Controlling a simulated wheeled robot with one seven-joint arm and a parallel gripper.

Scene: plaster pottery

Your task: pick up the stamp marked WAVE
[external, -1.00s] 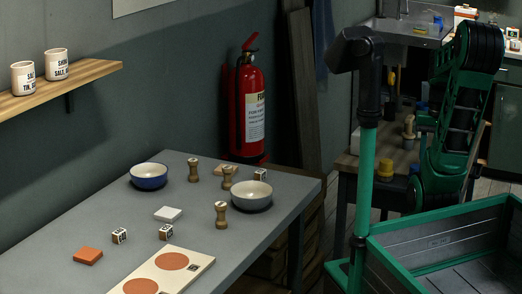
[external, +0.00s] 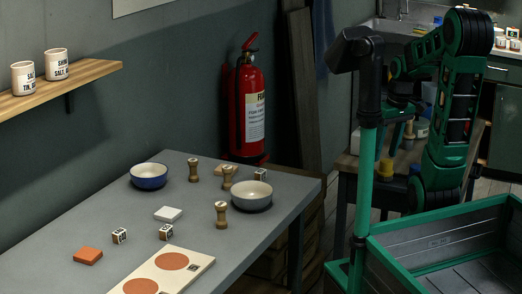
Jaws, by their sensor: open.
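Several turned wooden stamp-like pieces stand upright on the grey table, at the back (external: 193,171), near the bowls (external: 227,177) and at the front (external: 221,214). Small cubes with dark marks lie at the left (external: 119,236), the middle (external: 166,232) and by the right bowl (external: 260,174). No WAVE mark is readable. Another wooden piece (external: 408,131) stands on the workbench behind my mast. My gripper (external: 398,117) is over that workbench, partly hidden by the mast, small and dark. It appears open, and I see nothing held in it.
A blue bowl (external: 149,183) and a dark bowl (external: 251,203) stand on the grey table (external: 60,280). A white tile (external: 168,214), an orange block (external: 88,256) and a board with two orange discs (external: 203,264) lie there. A fire extinguisher (external: 251,100) hangs behind.

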